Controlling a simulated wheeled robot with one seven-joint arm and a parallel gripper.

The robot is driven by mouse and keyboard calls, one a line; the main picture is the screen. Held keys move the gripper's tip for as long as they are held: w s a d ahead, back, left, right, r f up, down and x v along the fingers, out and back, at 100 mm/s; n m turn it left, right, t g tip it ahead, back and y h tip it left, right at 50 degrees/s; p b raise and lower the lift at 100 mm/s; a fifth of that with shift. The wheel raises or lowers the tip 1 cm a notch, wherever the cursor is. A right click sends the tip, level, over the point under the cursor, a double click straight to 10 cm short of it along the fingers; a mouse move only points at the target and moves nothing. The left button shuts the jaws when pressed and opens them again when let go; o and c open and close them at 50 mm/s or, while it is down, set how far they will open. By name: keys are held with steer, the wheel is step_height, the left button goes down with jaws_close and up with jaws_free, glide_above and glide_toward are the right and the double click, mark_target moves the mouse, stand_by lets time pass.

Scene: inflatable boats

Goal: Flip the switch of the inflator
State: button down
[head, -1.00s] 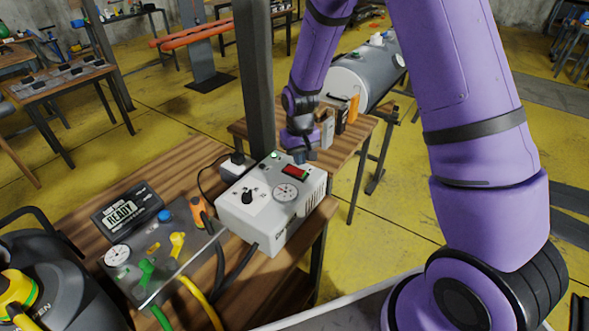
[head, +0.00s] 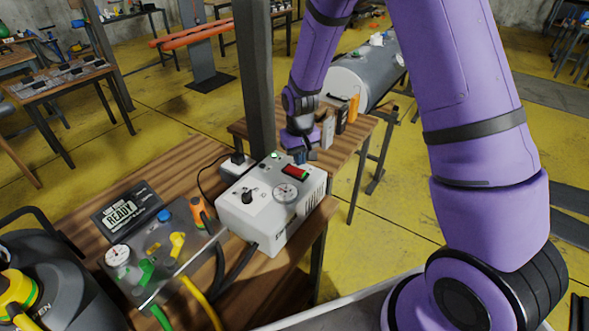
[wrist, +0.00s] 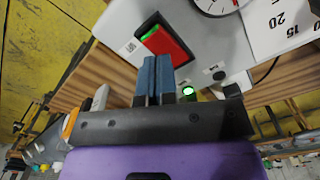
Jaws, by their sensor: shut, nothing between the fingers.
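The inflator (head: 268,205) is a white box on the wooden bench, with a black knob (head: 249,195) and a round gauge (head: 285,193) on top. Its red rocker switch (head: 295,172) sits at the box's far edge. In the wrist view the switch (wrist: 166,41) is red with a green strip at one end. My gripper (head: 301,157) is just beyond the switch. In the wrist view its two blue fingers (wrist: 155,75) are together and empty, with tips near the switch's lower edge. I cannot tell whether they touch it. A small green light (wrist: 188,90) glows beside the fingers.
A dark post (head: 254,80) stands close behind the inflator. A metal valve panel (head: 165,250) and a "READY" display (head: 127,208) are to the left. A second bench with a grey tank (head: 362,75) is behind my gripper.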

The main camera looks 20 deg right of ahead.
steer(key=shift+f, duration=1.7)
stand_by(1.6)
steer(key=shift+r, duration=3.5)
steer(key=shift+r, duration=0.2)
step_height(320, 180, up, 11)
steer(key=t, duration=0.1)
glide_above(299, 171)
steer(key=s+d, duration=0.2)
steer(key=s, duration=0.2)
steer(key=s+d+r+t, duration=0.2)
steer(key=s+r, duration=0.5)
steer(key=r, duration=0.2)
steer(key=s+d+r, duration=0.1)
steer(key=s+r, duration=0.2)
steer(key=s, duration=0.3)
steer(key=s+d+r+t, duration=0.1)
steer(key=s+r, duration=0.2)
steer(key=s, duration=0.3)
steer(key=s+d+r+m+t, duration=0.1)
steer(key=s+r, duration=0.2)
steer(key=s, duration=0.3)
steer(key=shift+s+r, duration=0.2)
steer(key=shift+s, duration=0.05)
